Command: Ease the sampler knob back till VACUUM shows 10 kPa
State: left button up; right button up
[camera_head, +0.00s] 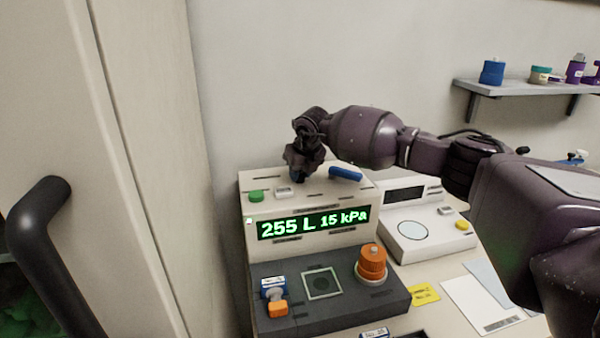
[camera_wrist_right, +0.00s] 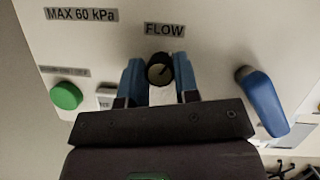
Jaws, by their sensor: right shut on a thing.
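The sampler (camera_head: 310,203) is a beige box on the bench, and its green display (camera_head: 314,222) reads 255 L 15 kPa. My right gripper (camera_head: 299,174) is over the sampler's top, pointing down. In the right wrist view, the blue fingertips of my right gripper (camera_wrist_right: 158,82) are on either side of a small black knob (camera_wrist_right: 159,69) and shut on it. A light pointer mark shows on the knob, just below a FLOW label (camera_wrist_right: 165,30). In the head view the gripper hides the knob. My left gripper is not in view.
A green button (camera_head: 256,196) and a blue lever (camera_head: 345,173) flank the knob. A dark unit with an orange knob (camera_head: 371,262) stands in front. A white scale (camera_head: 430,235) is at right. A cabinet door with a black handle (camera_head: 38,215) is close at left.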

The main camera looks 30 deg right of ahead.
jog(key=shift+f+n+y+b, duration=0.1)
jog(key=shift+n+y+b, duration=0.35)
jog(key=shift+n, duration=0.75)
jog(key=n+y, duration=0.1)
jog(key=n, duration=0.1)
jog(key=shift+d+n+b, duration=0.1)
jog(key=shift+n+b, duration=0.2)
jog(key=shift+b, duration=0.1)
jog(key=shift+n+g+b, duration=0.3)
jog(key=shift+n+b, duration=0.05)
jog(key=shift+n, duration=0.35)
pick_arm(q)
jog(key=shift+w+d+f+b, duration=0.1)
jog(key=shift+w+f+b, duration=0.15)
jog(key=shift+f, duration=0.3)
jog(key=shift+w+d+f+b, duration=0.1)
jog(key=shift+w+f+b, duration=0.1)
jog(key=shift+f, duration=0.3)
pick_arm(e)
jog(key=shift+n+y, duration=0.55)
jog(key=shift+n, duration=0.45)
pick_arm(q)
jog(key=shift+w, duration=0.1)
pick_arm(e)
jog(key=o, duration=0.9)
jog(key=shift+g, duration=0.3)
jog(key=shift+r, duration=0.2)
